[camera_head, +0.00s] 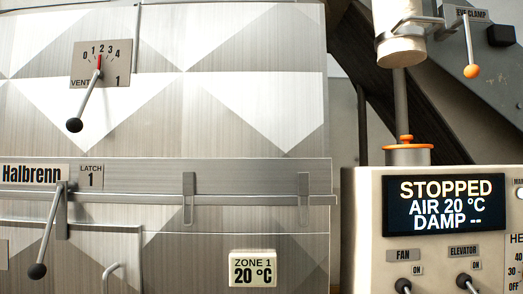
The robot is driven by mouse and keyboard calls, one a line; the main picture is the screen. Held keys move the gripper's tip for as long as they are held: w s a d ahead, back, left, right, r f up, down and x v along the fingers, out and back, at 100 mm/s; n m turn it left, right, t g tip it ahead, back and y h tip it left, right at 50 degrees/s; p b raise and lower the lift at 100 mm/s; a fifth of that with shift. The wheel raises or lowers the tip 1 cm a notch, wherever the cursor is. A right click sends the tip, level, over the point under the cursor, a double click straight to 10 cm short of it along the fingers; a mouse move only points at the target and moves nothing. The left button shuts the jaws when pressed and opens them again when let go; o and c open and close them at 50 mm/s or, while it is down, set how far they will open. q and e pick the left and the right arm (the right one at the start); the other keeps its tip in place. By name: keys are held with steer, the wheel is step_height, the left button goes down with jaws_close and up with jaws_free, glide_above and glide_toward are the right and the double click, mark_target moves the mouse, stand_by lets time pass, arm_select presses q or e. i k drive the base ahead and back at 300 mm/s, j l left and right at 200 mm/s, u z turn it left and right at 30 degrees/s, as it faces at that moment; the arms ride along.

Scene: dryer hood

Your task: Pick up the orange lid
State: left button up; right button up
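The orange lid (407,146) is a flat orange disc with a small knob in its middle. It sits on top of a grey metal cylinder (407,156), just behind the top of the control box. A thin grey vertical rod stands right behind the lid's knob. The lower part of the cylinder is hidden by the control box. Neither my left gripper nor my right gripper is in view.
The control box (372,215) with its screen (444,204) stands in front of the lid. A pale cylinder (401,47) hangs above it. An orange-knobbed lever (471,71) is at upper right. The metal dryer wall (160,125), with black-knobbed levers, fills the left.

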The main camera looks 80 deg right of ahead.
mark_target(406, 138)
steer(key=z, duration=0.45)
steer(key=j+z, duration=0.1)
steer(key=z, duration=0.35)
steer(key=i+z, duration=0.1)
steer(key=z, duration=0.35)
steer(key=j+z, duration=0.1)
steer(key=z, duration=0.75)
steer(key=j+z, duration=0.1)
steer(key=z, duration=0.8)
